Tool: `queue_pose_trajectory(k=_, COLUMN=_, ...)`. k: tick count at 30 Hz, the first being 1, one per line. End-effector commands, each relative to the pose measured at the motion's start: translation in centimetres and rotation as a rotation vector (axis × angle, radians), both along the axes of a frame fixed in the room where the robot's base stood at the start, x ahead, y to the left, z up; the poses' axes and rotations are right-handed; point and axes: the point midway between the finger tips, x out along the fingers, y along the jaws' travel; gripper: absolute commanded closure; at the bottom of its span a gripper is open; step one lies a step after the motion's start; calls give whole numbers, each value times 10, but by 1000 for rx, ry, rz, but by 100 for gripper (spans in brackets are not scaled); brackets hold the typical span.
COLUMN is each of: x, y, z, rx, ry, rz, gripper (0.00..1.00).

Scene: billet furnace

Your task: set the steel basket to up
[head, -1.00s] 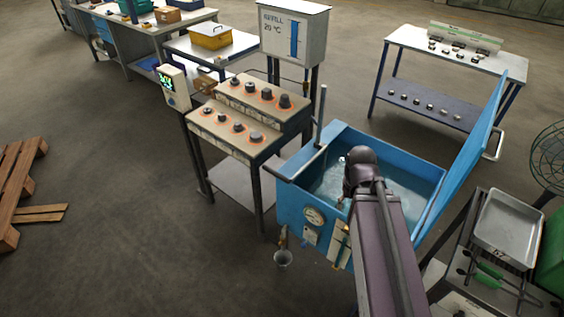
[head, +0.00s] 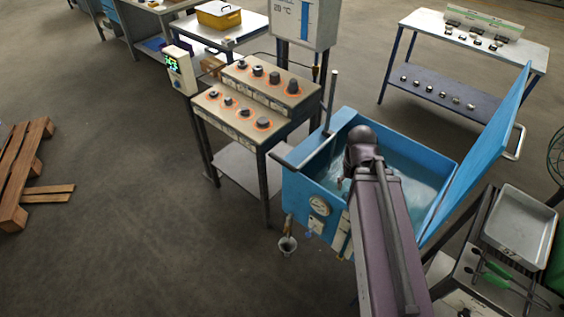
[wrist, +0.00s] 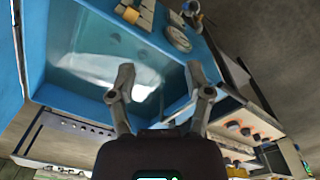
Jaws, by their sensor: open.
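The blue tank (head: 296,205) stands open with water (head: 418,176) in it, and its lid (head: 482,150) is raised on the right. I cannot make out the steel basket; the water surface shows a pale bright patch, and my arm covers part of the tank. A dark bar (head: 300,153) lies at the tank's left rim beside an upright post (head: 331,103). In the wrist view my gripper (wrist: 160,82) is open and empty, its two fingers apart over the tank (wrist: 62,45). In the head view my arm mostly hides it.
A control stand with several knobs (head: 246,112) is left of the tank. A bench with a metal tray (head: 519,222) and green-handled tongs is at right. Open floor (head: 150,220) lies at left.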

Motion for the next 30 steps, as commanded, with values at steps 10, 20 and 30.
queue_pose_trajectory(k=10, x=27, y=14, z=-46, rx=-169, ry=-34, rz=104, gripper=35)
queue_pose_trajectory(k=20, x=69, y=49, z=-95, rx=-440, ry=-120, rz=264, gripper=35)
queue_pose_trajectory(k=30, x=109, y=106, z=-129, rx=-713, ry=-244, rz=432, gripper=35)
